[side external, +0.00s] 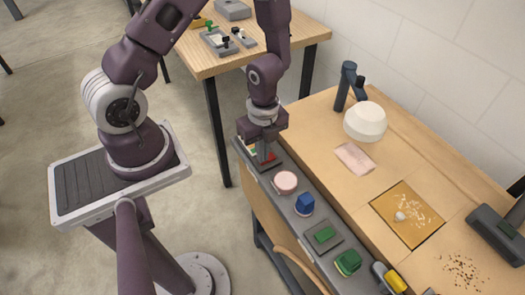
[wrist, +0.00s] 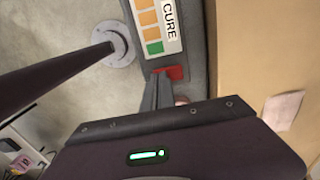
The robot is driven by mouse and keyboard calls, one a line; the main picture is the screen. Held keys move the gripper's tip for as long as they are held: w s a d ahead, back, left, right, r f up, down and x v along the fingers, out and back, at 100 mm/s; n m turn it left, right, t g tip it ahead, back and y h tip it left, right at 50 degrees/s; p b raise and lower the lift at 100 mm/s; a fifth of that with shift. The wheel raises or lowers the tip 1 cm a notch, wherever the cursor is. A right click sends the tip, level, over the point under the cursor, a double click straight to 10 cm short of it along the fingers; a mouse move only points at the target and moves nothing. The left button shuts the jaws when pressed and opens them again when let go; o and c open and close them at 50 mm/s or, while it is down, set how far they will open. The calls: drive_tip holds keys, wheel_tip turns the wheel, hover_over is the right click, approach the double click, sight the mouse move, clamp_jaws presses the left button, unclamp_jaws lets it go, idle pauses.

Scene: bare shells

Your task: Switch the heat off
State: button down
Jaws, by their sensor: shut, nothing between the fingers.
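A grey control strip (side external: 270,183) runs along the near edge of the wooden bench. At its far end is a red switch (side external: 268,164), partly hidden by my gripper (side external: 262,157). The red switch also shows in the wrist view (wrist: 174,73), beside a label (wrist: 157,25) reading "CURE" with orange squares and a green one. My gripper is shut and empty, pointing down at the red switch. In the wrist view the fingertips (wrist: 159,76) overlap its left part. I cannot tell whether they touch it.
Along the strip sit a pink round knob (side external: 285,182), a blue block-shaped control (side external: 304,204), a flat green button (side external: 324,235) and a green knob (side external: 348,262). Another table (side external: 205,65) stands behind.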

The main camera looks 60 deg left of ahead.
drive_tip(key=shift+f, duration=0.15)
drive_tip(key=shift+w+r, duration=0.25)
drive_tip(key=shift+w, duration=0.45)
drive_tip(key=shift+r, duration=0.35)
wheel_tip(320, 180, up, 13)
drive_tip(key=s, duration=0.2)
drive_tip(key=shift+r, duration=0.15)
